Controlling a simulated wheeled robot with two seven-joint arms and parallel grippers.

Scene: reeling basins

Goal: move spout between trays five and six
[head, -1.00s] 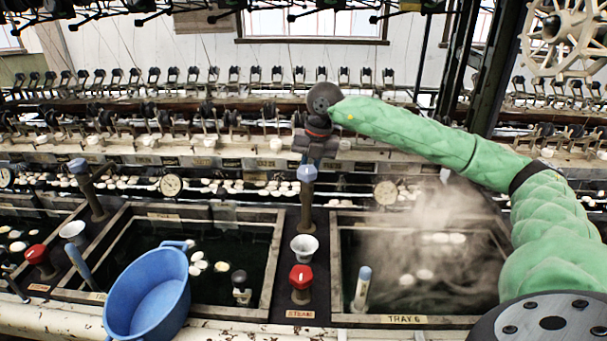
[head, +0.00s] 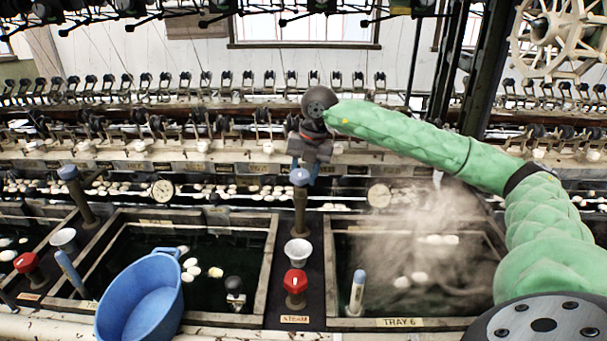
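The spout (head: 300,214) is a brownish upright post with a blue-grey cap. It stands on the dark divider between the left basin, tray five by its place (head: 270,262), and the basin labelled TRAY 6 (head: 398,323). My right arm, in a green sleeve, reaches in from the right. Its dark gripper (head: 303,168) is pointed down just above and behind the spout's cap. The fingers are small and partly overlapped by the cap, so I cannot tell whether they touch it or how far apart they are. My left gripper is not in view.
A white funnel cup (head: 298,251) and a red steam knob (head: 295,284) stand on the divider in front of the spout. A blue tub (head: 140,300) sits over the left basin's front corner. Steam (head: 420,235) rises over tray six. Reeling machinery runs behind.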

